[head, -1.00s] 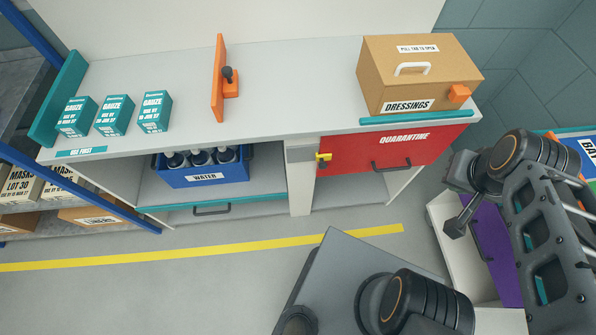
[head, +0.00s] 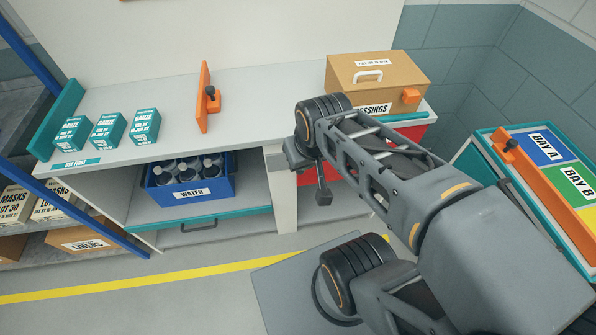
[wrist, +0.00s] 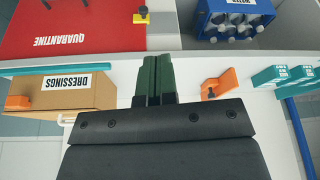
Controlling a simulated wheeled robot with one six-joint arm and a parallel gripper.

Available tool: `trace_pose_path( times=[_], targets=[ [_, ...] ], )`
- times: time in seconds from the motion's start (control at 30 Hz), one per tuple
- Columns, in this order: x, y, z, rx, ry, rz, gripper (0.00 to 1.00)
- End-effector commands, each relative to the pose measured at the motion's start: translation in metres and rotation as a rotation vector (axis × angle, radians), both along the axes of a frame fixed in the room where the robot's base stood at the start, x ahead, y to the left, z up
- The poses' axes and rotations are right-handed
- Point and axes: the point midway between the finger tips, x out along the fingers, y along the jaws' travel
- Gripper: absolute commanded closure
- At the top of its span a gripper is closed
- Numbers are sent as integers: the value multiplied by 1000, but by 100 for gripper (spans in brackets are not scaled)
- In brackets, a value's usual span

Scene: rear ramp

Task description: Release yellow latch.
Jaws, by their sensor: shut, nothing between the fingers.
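The yellow latch (wrist: 140,17) shows at the top of the wrist view, beside the edge of the red QUARANTINE panel (wrist: 75,25). In the head view my arm covers the latch and most of the red panel (head: 415,134). My gripper (wrist: 158,58) is shut and empty in the wrist view. Its dark green fingers are together and apart from the latch, which lies beyond and a little left of the fingertips. The wrist view shows the bench upside down.
A DRESSINGS box (head: 395,75) with an orange tab stands on the bench (head: 250,105). An orange upright (head: 203,98) and several gauze boxes (head: 107,132) stand further left. A blue WATER crate (head: 195,200) sits on the shelf below. A bay-marked unit (head: 545,185) stands at right.

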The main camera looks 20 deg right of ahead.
Motion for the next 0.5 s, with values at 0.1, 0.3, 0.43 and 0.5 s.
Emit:
trace_pose_path(
  times=[0.1, 0.3, 0.43, 0.5],
  targets=[
    [0, 0, 0, 0, 0, 0, 100],
    [2, -2, -7, 11, 17, -11, 100],
    [14, -12, -36, 78, 111, -55, 100],
    [25, -22, -60, 152, 185, -89, 100]
  ],
)
